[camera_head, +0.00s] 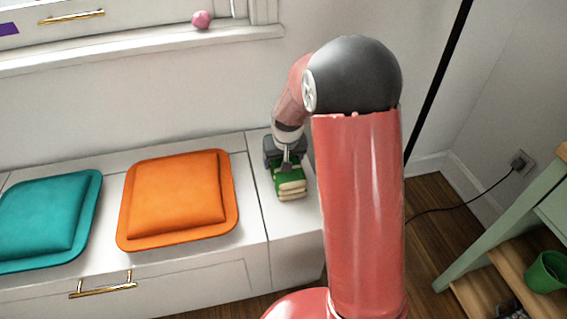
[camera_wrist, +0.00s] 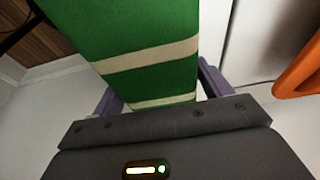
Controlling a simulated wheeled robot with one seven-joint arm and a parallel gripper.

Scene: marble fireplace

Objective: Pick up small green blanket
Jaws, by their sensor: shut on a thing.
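The small green blanket (camera_head: 290,187) is a folded green bundle with cream stripes on the right end of the white bench. In the wrist view the blanket (camera_wrist: 145,65) fills the upper middle, running between the two fingers. My gripper (camera_head: 285,168) is over the blanket's far end and shut on it. In the wrist view my gripper (camera_wrist: 158,100) has one purple-grey finger on each side of the cloth. I cannot tell whether the blanket still touches the bench top.
The white bench (camera_head: 252,200) also holds an orange cushion (camera_head: 177,195) and a teal cushion (camera_head: 45,217) to the left. A pink ball (camera_head: 201,19) sits on the window sill. A green-legged table (camera_head: 500,215) stands at the right, with a green pot (camera_head: 546,272).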

